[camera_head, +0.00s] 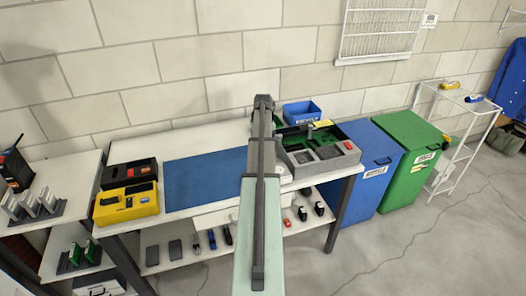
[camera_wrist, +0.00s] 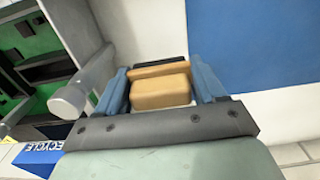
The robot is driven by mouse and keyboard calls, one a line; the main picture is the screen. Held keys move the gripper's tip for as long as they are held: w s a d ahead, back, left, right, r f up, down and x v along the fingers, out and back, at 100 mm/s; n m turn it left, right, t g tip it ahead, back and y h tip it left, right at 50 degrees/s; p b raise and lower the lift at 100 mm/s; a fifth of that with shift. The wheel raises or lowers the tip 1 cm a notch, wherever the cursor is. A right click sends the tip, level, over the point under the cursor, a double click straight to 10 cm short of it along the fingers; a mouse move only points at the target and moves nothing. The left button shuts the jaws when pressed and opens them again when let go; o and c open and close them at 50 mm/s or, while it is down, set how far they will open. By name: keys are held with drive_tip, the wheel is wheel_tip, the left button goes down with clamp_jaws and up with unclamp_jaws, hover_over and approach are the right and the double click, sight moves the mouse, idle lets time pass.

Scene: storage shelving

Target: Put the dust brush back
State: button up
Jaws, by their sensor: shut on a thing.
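My gripper (camera_wrist: 160,72) shows in the wrist view with its two blue fingers closed on either side of a tan, wood-coloured block, which looks like the dust brush (camera_wrist: 160,93). A dark strip shows along the brush's far edge. The brush is over the white bench top (camera_wrist: 135,30), between the blue mat (camera_wrist: 250,45) and an open case with green inside (camera_wrist: 45,45). I cannot tell whether the brush touches the bench. In the head view my arm hides the gripper's fingers and most or all of the brush.
The open grey case (camera_head: 318,158) stands right of my arm, with a blue recycle bin (camera_head: 302,113) behind. A yellow-and-black case (camera_head: 126,204) stands left of the blue mat (camera_head: 205,180). Small items lie on the lower shelf.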

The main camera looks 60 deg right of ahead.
drive_tip(key=shift+f, duration=1.75)
drive_tip(key=shift+f, duration=0.15)
drive_tip(key=o, duration=0.8)
wheel_tip(320, 180, up, 12)
drive_tip(key=shift+r, duration=0.15)
